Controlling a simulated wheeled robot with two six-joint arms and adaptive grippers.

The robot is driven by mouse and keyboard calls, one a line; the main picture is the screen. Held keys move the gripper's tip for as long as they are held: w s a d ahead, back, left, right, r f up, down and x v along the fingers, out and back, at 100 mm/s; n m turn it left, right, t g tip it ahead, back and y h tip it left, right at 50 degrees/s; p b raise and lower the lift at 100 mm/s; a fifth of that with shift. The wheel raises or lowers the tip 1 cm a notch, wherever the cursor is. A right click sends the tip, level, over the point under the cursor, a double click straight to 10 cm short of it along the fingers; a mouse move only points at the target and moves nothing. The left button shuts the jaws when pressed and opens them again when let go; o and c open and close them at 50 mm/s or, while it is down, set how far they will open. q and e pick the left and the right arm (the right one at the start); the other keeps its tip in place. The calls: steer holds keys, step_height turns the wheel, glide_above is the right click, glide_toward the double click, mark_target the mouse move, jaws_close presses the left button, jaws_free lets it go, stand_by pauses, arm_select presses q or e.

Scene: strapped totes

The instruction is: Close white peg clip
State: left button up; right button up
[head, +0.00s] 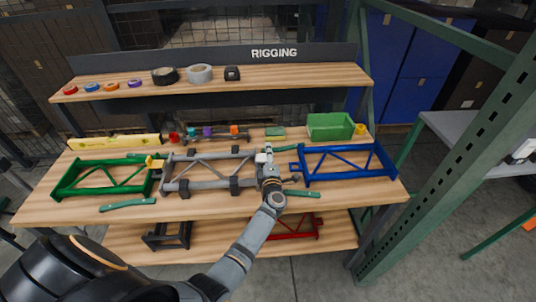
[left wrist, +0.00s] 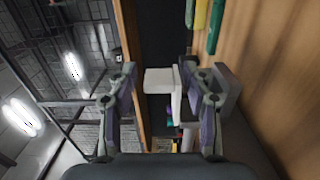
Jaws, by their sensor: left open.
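The white peg clip (head: 260,157) is at the right end of the grey frame (head: 208,171), close to the blue frame (head: 347,161); my gripper partly hides it. In the left wrist view a white block (left wrist: 158,80) and a white upright bar lie ahead of and between my fingers. I cannot tell from here how far the clip is closed. My left gripper (head: 267,172) is open around this spot; it also shows in the left wrist view (left wrist: 163,88), with no clear contact on the clip. My right gripper is not in view.
A green frame (head: 98,177) with a yellow clip (head: 154,162) stands at the left. Green-handled tools (head: 127,205) lie along the front. Small colored pieces (head: 207,132), a yellow level (head: 114,141) and a green bin (head: 330,126) stand behind. A shelf (head: 218,78) with tape rolls overhangs the back.

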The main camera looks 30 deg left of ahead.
arm_select(q)
steer(key=v, duration=0.7)
steer(key=shift+s, duration=0.15)
